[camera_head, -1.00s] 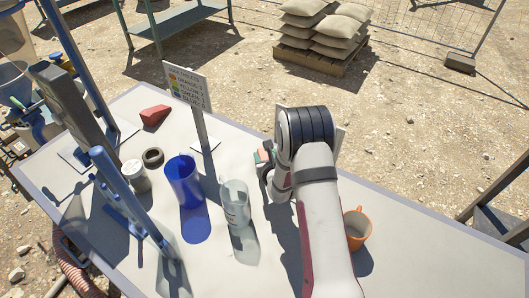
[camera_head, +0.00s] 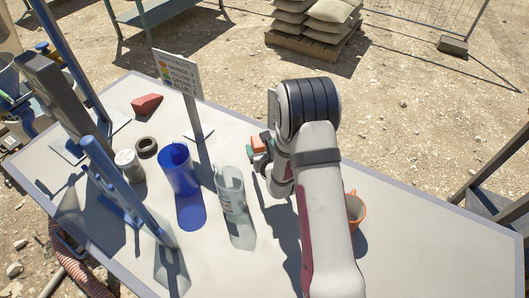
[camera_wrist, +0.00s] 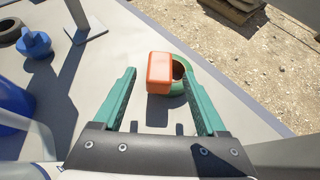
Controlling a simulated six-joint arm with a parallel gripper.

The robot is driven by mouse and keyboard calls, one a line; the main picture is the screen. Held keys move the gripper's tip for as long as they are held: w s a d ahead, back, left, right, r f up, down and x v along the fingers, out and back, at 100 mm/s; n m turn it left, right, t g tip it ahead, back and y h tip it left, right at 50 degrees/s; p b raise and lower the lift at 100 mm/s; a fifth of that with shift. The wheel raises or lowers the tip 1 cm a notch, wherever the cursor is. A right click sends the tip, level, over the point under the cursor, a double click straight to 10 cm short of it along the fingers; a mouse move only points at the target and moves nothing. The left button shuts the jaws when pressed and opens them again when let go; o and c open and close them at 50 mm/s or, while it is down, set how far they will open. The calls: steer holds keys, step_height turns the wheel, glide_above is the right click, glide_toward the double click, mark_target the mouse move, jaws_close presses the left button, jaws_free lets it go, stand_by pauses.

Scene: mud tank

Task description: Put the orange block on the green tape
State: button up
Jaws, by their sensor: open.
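The orange block (camera_wrist: 159,73) shows in the wrist view between the two green fingers of my gripper (camera_wrist: 154,66). My gripper is open, with a gap between the block and the right finger. The green tape (camera_wrist: 178,88) is a ring with a dark hole. The block covers its left part. I cannot tell whether the block rests on the tape, stands beside it or is above it. In the head view my gripper (camera_head: 261,152) is partly hidden by my arm, and a bit of the orange block (camera_head: 259,143) shows there.
A blue cup (camera_head: 178,168), a clear jug (camera_head: 230,188) and a sign (camera_head: 178,73) stand left of my gripper. An orange mug (camera_head: 355,208) is right of my arm. A red block (camera_head: 146,104) and a dark ring (camera_head: 147,146) lie further left.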

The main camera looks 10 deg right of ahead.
steer(key=v, duration=0.7)
steer(key=a+r+n+t+y, duration=0.1)
steer(key=a+r+n+y, duration=0.5)
steer(key=a+r, duration=0.3)
steer(key=s+a+r+n+g+y, duration=0.7)
steer(key=s+a+r+n, duration=0.2)
steer(key=s+a+n, duration=0.4)
steer(key=s+d+f+n+g+h, duration=0.1)
steer(key=s+d+n+g+h, duration=0.2)
steer(key=s, duration=0.4)
steer(key=s+d+f+n+g+h, duration=0.1)
steer(key=s+f+n+g+h, duration=0.15)
steer(key=s+n, duration=0.4)
steer(key=s+d+n+h, duration=0.1)
steer(key=s+d+h, duration=0.1)
steer(key=d, duration=0.3)
steer(key=s+d+f+n+h, duration=0.1)
steer(key=s+d+h, duration=0.2)
steer(key=d, duration=0.3)
steer(key=shift+s+d+g+h, duration=0.2)
steer(key=shift+s+g+h, duration=0.15)
steer(key=shift+s+g, duration=0.15)
